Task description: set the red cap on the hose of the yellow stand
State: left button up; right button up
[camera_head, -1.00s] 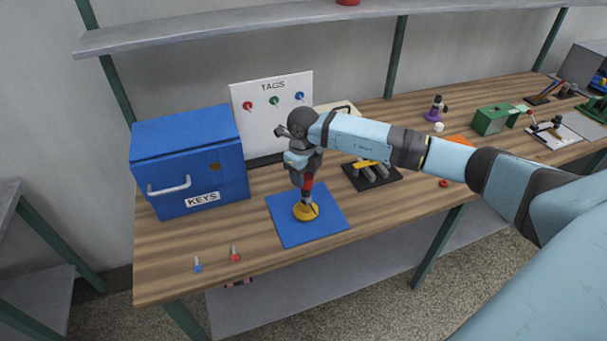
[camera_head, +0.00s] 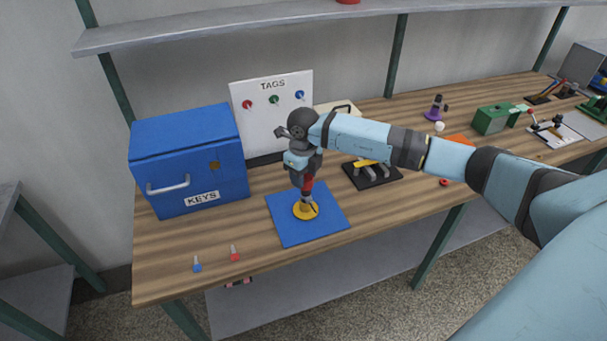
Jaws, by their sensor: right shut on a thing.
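The yellow stand (camera_head: 305,213) rests on a blue mat (camera_head: 287,232) near the front of the bench. A short grey piece rises from it, and I cannot clearly tell the hose from my fingertips there. My right gripper (camera_head: 306,188) points down right over the stand. It is shut on the red cap (camera_head: 308,183), of which a small red part shows just above the stand. The gripper hides much of it, so I cannot tell whether the cap touches the hose. My left gripper is not in view.
A blue KEYS box (camera_head: 189,165) stands left of the mat, with a TAGS board (camera_head: 272,115) behind. A black tray (camera_head: 371,176) lies to the right under my arm. A small red ring (camera_head: 444,182) and a purple stand (camera_head: 436,110) are farther right. Two small tags lie at the front left.

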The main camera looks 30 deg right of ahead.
jog(key=shift+f+b, duration=1.05)
jog(key=shift+f, duration=0.5)
jog(key=o, duration=1)
jog(key=shift+c, duration=0.2)
jog(key=shift+r, duration=0.1)
notch_tip(320, 180, up, 14)
jog(key=b, duration=0.1)
jog(key=shift+f, duration=0.2)
